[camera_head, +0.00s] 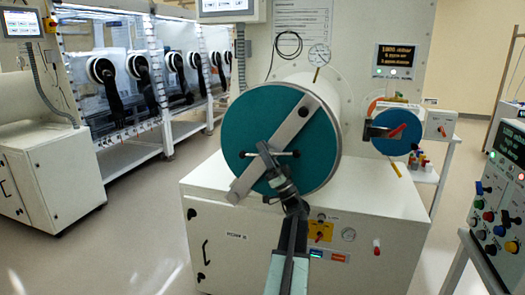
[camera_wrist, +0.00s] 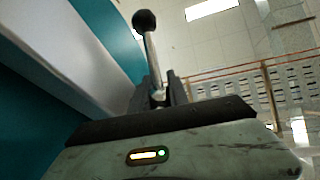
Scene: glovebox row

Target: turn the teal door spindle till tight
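The teal door (camera_head: 262,112) is a large round disc on the end of a white drum, with a grey bar (camera_head: 246,178) slanting across it. The spindle handle (camera_head: 288,153) crosses the middle of the bar, about level, with dark ball ends. My gripper (camera_head: 268,157) is in front of the spindle and hides part of it. In the wrist view, a metal handle rod (camera_wrist: 151,50) with a black ball (camera_wrist: 144,21) stands between the two dark fingers of my gripper (camera_wrist: 161,88). Whether the fingers press on the rod is unclear.
A smaller blue door (camera_head: 391,146) with a red-and-black handle is right of the teal door. A white cabinet (camera_head: 235,235) stands below. A control panel (camera_head: 497,195) with buttons is at the right edge. Glovebox windows line the back left. Floor at left is clear.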

